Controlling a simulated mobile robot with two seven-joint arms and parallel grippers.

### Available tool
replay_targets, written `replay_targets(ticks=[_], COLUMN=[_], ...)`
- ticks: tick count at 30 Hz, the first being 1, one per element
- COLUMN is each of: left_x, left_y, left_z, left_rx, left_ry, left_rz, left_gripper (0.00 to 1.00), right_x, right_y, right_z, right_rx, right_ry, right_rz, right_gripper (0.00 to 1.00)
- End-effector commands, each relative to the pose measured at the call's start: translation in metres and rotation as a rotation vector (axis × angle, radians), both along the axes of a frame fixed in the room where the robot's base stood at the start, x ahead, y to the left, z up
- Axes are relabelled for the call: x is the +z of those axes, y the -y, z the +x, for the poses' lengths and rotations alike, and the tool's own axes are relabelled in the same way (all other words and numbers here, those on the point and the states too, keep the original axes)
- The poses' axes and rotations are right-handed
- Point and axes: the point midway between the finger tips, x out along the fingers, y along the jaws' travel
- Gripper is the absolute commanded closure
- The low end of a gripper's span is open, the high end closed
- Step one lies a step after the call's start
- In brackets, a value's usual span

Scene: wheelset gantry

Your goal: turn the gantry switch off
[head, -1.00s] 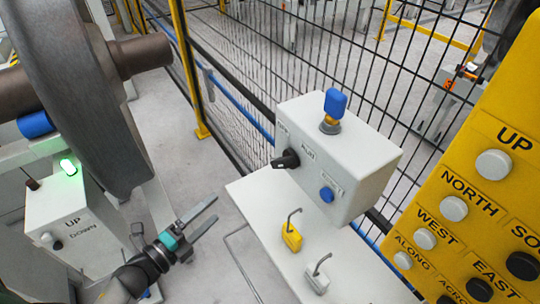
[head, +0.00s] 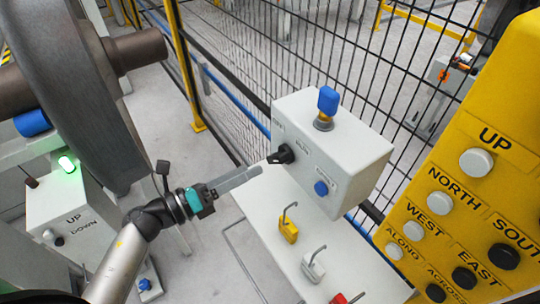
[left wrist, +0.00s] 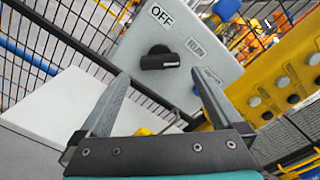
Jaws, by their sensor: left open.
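The black rotary switch (head: 281,155) is on the front face of a light grey box (head: 340,150). In the left wrist view the switch (left wrist: 160,59) lies roughly level across that picture, its handle end to the right. An OFF label (left wrist: 162,15) is above it and another label (left wrist: 201,49) is to its right. My left gripper (head: 254,174) is open and empty, its fingers pointing at the switch from the left, short of it. In the left wrist view the switch shows between and beyond the two fingertips (left wrist: 162,78). My right gripper is not in view.
The box has a blue button (head: 321,188) and a blue-capped part (head: 327,103) on top. Yellow (head: 288,230), grey (head: 313,267) and red padlocks sit on the white shelf below. A yellow button panel (head: 450,200) stands right; a wire fence runs behind.

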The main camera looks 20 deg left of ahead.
Motion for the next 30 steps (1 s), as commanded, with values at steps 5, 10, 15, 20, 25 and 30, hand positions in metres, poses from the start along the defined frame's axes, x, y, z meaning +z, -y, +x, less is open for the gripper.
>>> replay_targets(ticks=[5, 10, 15, 20, 25, 30], left_x=[0.001, 0.001, 0.000, -0.001, -0.001, -0.001], left_y=[0.022, 0.036, 0.043, 0.044, 0.044, 0.044], left_z=[0.028, 0.047, 0.055, 0.056, 0.056, 0.056], left_rx=[0.001, 0.001, 0.001, 0.001, 0.001, 0.001], left_ry=[0.002, 0.000, -0.001, -0.002, -0.002, -0.002], left_rz=[-0.004, -0.004, -0.002, -0.001, -0.001, -0.001], left_gripper=[0.00, 0.00, 0.00, 0.00, 0.02, 0.21], right_x=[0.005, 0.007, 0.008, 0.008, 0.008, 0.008], right_y=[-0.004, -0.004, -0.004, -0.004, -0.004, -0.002], right_z=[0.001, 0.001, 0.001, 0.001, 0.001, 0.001], right_rx=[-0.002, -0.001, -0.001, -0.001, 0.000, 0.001], right_ry=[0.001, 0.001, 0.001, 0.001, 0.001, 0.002], right_rz=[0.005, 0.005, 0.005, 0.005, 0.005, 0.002], right_gripper=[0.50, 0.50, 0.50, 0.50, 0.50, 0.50])
